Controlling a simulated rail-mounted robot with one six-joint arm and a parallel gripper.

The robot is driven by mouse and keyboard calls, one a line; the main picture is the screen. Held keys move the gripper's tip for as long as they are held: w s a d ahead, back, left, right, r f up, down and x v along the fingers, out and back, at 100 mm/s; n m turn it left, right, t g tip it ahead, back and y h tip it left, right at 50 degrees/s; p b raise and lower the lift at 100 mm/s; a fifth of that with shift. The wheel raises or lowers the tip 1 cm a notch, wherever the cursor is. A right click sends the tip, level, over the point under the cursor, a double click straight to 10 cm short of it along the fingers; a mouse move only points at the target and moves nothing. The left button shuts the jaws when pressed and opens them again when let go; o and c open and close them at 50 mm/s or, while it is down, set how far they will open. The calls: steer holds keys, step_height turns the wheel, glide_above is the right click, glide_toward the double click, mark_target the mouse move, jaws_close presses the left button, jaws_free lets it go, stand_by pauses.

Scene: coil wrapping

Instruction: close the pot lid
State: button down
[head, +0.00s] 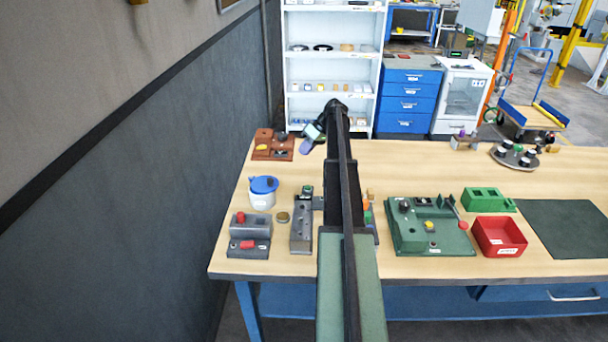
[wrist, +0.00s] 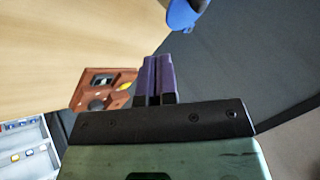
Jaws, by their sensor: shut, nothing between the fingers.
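A white pot (head: 261,201) with a blue lid (head: 264,184) stands on the left part of the wooden workbench. The lid lies over the pot's top; I cannot tell whether it sits fully down. Part of the blue lid also shows at the top edge of the wrist view (wrist: 183,14), cut off by the frame. My gripper (head: 306,146) is above the bench's back left, behind and to the right of the pot, apart from it. Its purple fingers are together and empty in the wrist view (wrist: 155,62).
A brown block fixture (head: 273,146) stands behind the pot. Grey blocks (head: 250,235) and a grey holed bar (head: 301,234) are in front and to the right. A green fixture (head: 428,228) and a red bin (head: 499,236) lie further right. A dark wall borders the left side.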

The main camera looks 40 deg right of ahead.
steer(key=w+a+n, duration=0.1)
steer(key=b, duration=0.8)
glide_toward(265, 180)
step_height(265, 180, down, 5)
steer(key=s+a, duration=0.1)
steer(key=a, duration=0.1)
steer(key=shift+s+a+r, duration=0.15)
